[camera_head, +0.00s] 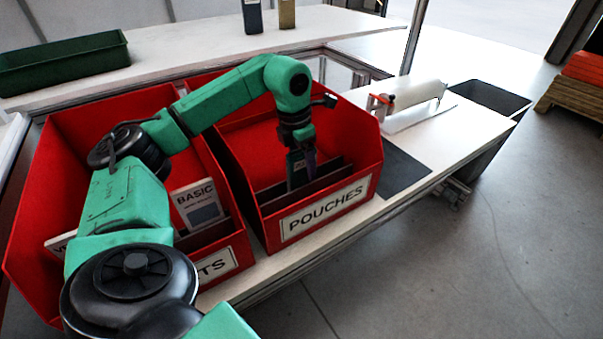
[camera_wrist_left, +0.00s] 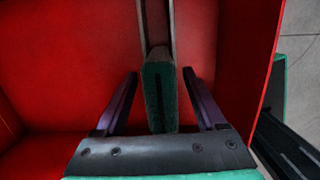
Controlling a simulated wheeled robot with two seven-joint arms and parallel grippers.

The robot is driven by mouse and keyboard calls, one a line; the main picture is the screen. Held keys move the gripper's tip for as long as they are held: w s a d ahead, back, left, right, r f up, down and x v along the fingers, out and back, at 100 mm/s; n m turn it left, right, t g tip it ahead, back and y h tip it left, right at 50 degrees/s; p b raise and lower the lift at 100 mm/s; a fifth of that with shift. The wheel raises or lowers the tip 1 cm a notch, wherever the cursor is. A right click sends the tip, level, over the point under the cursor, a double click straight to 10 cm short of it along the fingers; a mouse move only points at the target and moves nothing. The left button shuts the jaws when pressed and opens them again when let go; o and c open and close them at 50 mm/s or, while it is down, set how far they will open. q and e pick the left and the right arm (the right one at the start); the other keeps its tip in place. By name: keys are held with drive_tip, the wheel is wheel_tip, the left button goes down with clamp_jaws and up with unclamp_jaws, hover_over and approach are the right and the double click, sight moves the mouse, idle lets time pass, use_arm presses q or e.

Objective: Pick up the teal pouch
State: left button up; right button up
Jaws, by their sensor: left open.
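The teal pouch (camera_wrist_left: 160,75) stands on edge in the red bin labelled POUCHES (camera_head: 250,150), seen end-on in the left wrist view. My left gripper (camera_wrist_left: 160,74) is open, with one purple finger on each side of the pouch and a gap visible on both sides. In the head view my left gripper (camera_head: 302,165) reaches down into that bin, and a dark teal piece, seemingly the pouch (camera_head: 295,172), shows beside its fingers. The lower part of the pouch is hidden. My right gripper is not in view.
Dark dividers (camera_head: 325,172) stand in the pouch bin close to the gripper. A second red bin (camera_head: 85,150) to the left holds a BASIC card (camera_head: 197,203). A roll (camera_head: 418,92) lies on the white table at right. A green tray (camera_head: 65,62) sits at back left.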

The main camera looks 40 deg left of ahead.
use_arm(q)
drive_tip(key=shift+r, duration=0.1)
drive_tip(key=shift+c, duration=0.3)
drive_tip(key=c, duration=1)
clamp_jaws()
drive_tip(key=shift+r, duration=0.1)
